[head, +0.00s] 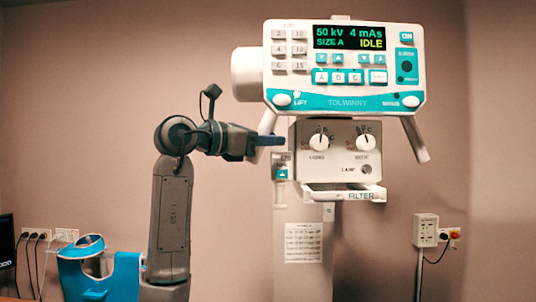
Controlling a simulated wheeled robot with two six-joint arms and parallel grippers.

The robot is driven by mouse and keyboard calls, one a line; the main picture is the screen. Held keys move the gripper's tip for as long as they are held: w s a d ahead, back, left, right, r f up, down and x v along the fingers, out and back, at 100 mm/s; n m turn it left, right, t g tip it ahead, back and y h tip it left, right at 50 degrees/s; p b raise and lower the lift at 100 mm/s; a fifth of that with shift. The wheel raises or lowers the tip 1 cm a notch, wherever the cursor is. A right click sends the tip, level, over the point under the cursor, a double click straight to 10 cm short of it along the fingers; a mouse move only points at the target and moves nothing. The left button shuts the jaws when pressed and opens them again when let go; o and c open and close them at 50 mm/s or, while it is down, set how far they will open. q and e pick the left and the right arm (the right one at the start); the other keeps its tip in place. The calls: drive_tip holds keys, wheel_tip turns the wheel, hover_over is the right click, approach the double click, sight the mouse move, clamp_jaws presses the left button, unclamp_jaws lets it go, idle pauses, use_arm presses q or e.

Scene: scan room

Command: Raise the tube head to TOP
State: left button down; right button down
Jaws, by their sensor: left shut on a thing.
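The tube head (345,95) is a white and teal unit with a lit display reading 50 kV, 4 mAs, SIZE A, IDLE. It sits in the upper middle of the head view, in front of a pale column (302,265). A slanting white handle (267,122) hangs from its lower left and another handle (416,140) from its lower right. My left gripper (271,141) comes in from the left, its dark fingers shut on the left handle near its lower end. The fingers hide part of that handle. My right gripper is not in view.
Below the panel are a collimator box (340,150) with two knobs and a FILTER tray (345,194). A wall socket box (425,230) is at right. A blue and grey item (98,272) stands at lower left. The wall between is bare.

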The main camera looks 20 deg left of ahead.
use_arm(q)
drive_tip(key=shift+r+p, duration=0.4)
drive_tip(key=shift+r, duration=1)
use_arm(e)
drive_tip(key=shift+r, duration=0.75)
use_arm(q)
drive_tip(key=c, duration=1.1)
unclamp_jaws()
drive_tip(key=shift+c, duration=0.2)
drive_tip(key=shift+s+a+f+b, duration=0.2)
drive_tip(key=shift+s+a+b, duration=0.2)
drive_tip(key=shift+b, duration=0.05)
drive_tip(key=b+v, duration=0.4)
drive_tip(key=v, duration=0.5)
drive_tip(key=shift+s+a+b, duration=0.25)
drive_tip(key=shift+s+b, duration=0.05)
drive_tip(key=shift+s, duration=0.05)
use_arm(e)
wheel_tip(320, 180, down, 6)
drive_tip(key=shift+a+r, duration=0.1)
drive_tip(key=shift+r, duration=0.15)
